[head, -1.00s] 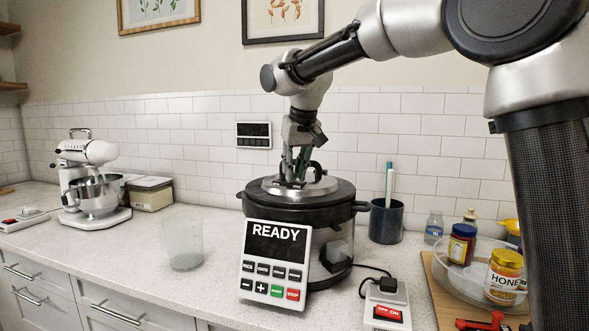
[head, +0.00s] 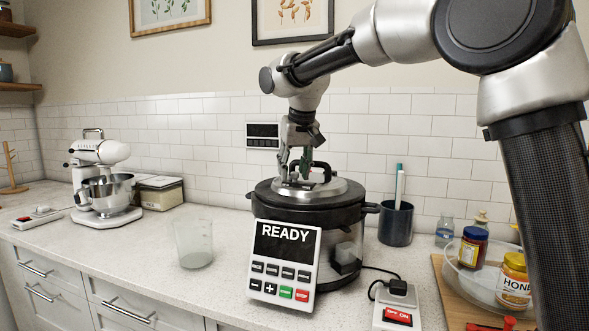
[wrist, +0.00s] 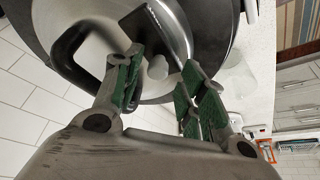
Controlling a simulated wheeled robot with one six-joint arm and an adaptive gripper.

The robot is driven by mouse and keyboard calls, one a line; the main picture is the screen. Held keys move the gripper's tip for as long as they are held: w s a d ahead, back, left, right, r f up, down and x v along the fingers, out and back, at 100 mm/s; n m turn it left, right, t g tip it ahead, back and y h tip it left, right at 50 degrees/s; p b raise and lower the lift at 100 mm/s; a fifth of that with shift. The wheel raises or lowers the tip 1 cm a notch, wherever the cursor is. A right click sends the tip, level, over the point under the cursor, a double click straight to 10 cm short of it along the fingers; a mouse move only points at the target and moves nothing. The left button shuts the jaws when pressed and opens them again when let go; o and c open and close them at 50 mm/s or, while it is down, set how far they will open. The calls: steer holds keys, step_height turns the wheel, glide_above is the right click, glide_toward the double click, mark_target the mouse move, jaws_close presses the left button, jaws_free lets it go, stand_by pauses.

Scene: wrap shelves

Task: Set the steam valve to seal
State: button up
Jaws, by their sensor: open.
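The pressure cooker (head: 340,217) stands on the counter, its round metal lid (head: 338,189) closed on top. A black arched handle (head: 325,170) rises from the lid; it also shows in the wrist view (wrist: 72,62). In the wrist view a dark flat lever-like piece (wrist: 155,27) and a small pale round knob (wrist: 157,68) sit on the lid. One of these may be the steam valve; its setting cannot be read. My gripper (head: 295,170) is open and points down just over the lid, left of the handle. Its green-padded fingers (wrist: 165,64) stand either side of the knob in that view; contact is unclear.
A control panel (head: 284,262) reading READY stands at the cooker's front. A clear cup (head: 194,244) and mixer (head: 104,185) are to the left. A dark pen cup (head: 396,223), a red switch box (head: 397,316) and a bowl of jars (head: 463,282) are to the right.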

steer(key=v, duration=1.2)
